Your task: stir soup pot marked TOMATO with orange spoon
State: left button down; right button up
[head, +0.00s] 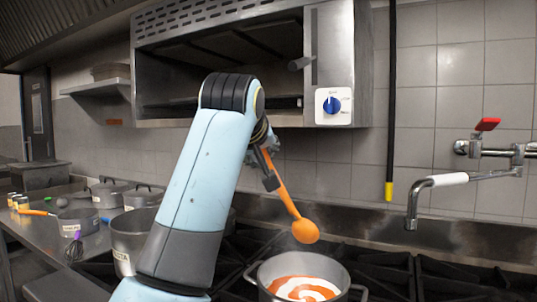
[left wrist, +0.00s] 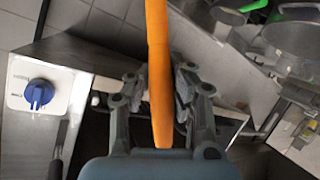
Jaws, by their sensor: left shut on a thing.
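The orange spoon (head: 285,195) is in my left gripper (head: 268,165), which is shut on its handle. The spoon slants down to the right, and its bowl hangs above a metal pot (head: 310,264) on the stove, apart from the soup. The soup (head: 301,288) in that pot is orange-red with a white swirl; no label shows on the part of the pot in view. In the left wrist view the orange handle (left wrist: 158,75) runs between the fingers of the left gripper (left wrist: 162,95). My right gripper is in neither view.
Another large labelled pot (head: 128,238) stands left, partly behind my arm; its label is too small to read surely. Several pots (head: 78,222) stand on the left counter. A faucet (head: 412,205) juts out at the right. Black burner grates (head: 450,278) right of the soup pot are empty.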

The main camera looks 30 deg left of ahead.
pick_arm(q)
notch_tip(320, 180, down, 12)
jog(key=d+b, duration=0.1)
jog(key=b, duration=0.5)
jog(key=shift+w, duration=0.4)
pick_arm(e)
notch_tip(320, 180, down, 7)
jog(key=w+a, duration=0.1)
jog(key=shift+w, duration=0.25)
pick_arm(q)
jog(key=shift+w, duration=0.1)
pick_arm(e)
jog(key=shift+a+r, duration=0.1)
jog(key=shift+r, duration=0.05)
